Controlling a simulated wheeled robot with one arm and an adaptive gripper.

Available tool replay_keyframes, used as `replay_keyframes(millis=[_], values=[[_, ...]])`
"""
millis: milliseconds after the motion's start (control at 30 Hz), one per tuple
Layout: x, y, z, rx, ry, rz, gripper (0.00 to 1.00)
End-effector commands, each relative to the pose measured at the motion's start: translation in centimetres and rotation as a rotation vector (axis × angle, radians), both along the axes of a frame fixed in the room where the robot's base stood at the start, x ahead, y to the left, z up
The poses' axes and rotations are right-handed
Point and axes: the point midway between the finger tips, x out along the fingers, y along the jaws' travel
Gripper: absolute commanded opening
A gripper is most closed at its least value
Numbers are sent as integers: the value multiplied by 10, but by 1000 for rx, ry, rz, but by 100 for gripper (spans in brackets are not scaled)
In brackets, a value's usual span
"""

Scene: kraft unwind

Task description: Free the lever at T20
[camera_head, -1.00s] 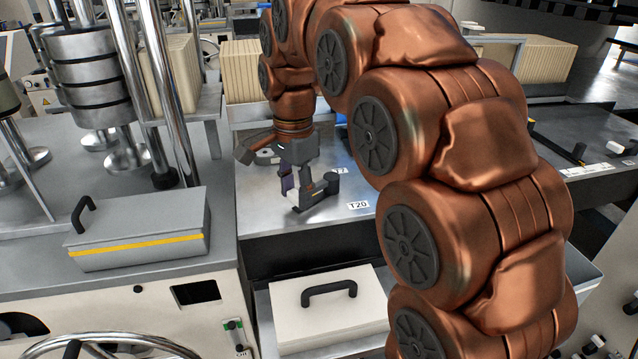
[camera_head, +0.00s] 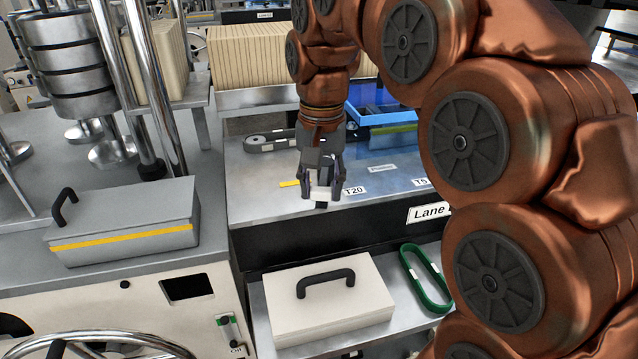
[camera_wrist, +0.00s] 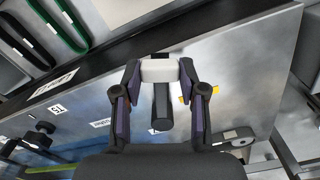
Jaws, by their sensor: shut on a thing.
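My gripper (camera_head: 320,194) points down over the grey metal table top, just left of the T20 label (camera_head: 355,190). In the wrist view my gripper (camera_wrist: 160,72) has its two dark fingers on either side of a light grey block with a black stub, which looks like the lever (camera_wrist: 160,71). The fingertips are shut on the block's ends. In the head view the lever (camera_head: 320,193) shows only as a pale patch between the fingers, with a black piece below it. Its base and whatever holds it are largely hidden.
A yellow strip (camera_head: 289,184) lies left of the gripper. Below the table edge are a cream box with a black handle (camera_head: 330,300) and a green loop (camera_head: 426,278). A grey lidded box (camera_head: 125,225) stands left.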

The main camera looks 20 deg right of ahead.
Motion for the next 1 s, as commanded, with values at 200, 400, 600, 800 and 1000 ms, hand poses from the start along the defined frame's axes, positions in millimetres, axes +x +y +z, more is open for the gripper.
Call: replay_keyframes(millis=[200, 400, 600, 800, 1000], values=[[-1, 0, 0, 0, 0, 31, 0], [-1, 0, 0, 0, 0, 33, 0], [-1, 0, 0, 0, 0, 32, 46], [-1, -1, 0, 0, 0, 31, 67], [-1, -1, 0, 0, 0, 30, 67]])
